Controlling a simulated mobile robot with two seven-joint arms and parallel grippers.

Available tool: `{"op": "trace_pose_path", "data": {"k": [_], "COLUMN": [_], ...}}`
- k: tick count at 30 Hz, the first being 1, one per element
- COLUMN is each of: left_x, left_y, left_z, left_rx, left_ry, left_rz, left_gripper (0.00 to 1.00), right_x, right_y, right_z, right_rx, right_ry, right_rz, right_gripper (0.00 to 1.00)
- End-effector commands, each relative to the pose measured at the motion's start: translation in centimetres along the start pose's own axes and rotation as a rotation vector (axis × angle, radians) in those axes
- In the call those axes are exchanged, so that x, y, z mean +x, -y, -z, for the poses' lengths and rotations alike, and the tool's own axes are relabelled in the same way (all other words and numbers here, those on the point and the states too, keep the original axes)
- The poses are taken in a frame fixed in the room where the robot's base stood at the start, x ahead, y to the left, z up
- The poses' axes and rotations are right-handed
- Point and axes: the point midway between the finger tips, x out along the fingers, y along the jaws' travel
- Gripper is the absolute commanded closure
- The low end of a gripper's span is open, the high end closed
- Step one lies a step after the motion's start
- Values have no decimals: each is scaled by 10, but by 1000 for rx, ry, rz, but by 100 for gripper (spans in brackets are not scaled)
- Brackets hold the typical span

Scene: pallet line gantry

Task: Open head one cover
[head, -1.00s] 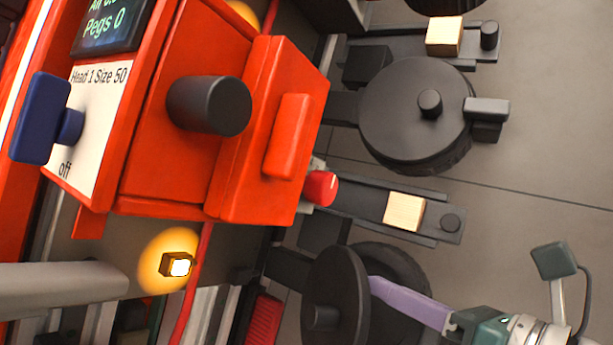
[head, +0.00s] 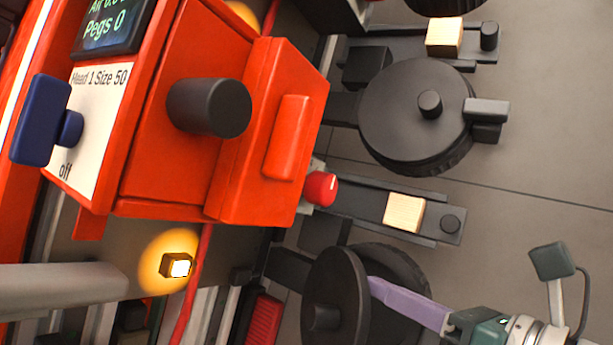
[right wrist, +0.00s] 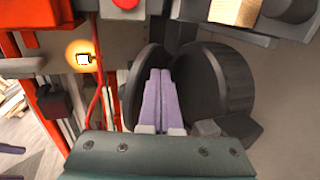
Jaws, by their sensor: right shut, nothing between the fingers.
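The red head box with the panel reading "Head 1 Size 50" (head: 99,78) fills the left of the head view. Below and right of it, a black round cover (head: 335,295) with a knob stands swung away from a black drum (head: 405,285). I cannot tell for certain that this is head one's cover. My right gripper (head: 375,288), with purple fingers, is shut and empty. In the right wrist view its fingers (right wrist: 161,85) reach into the gap between the cover (right wrist: 145,75) and the drum (right wrist: 222,85). Whether they touch the cover is unclear. My left gripper is out of view.
A second drum (head: 405,115) has its round cover lying flat against it, with a grey latch (head: 487,109) at its edge. Wooden blocks (head: 404,212) (head: 444,36) sit in dark channels. Grey floor lies open at right.

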Motion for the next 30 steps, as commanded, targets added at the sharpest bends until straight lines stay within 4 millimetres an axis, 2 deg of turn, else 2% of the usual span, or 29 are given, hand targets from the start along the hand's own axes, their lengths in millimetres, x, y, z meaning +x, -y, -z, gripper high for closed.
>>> {"op": "trace_pose_path", "data": {"k": [12,23,30], "left_x": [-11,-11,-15], "left_y": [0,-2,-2], "left_z": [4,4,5], "left_rx": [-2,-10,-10], "left_ry": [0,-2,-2], "left_rz": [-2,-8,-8], "left_gripper": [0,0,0], "right_x": [4,5,8], "right_y": [-20,-21,-28], "right_z": [-1,0,0], "right_rx": [0,0,1], "right_ry": [0,0,0], "right_rz": [-1,-1,-2], "right_gripper": [100,100,100]}}
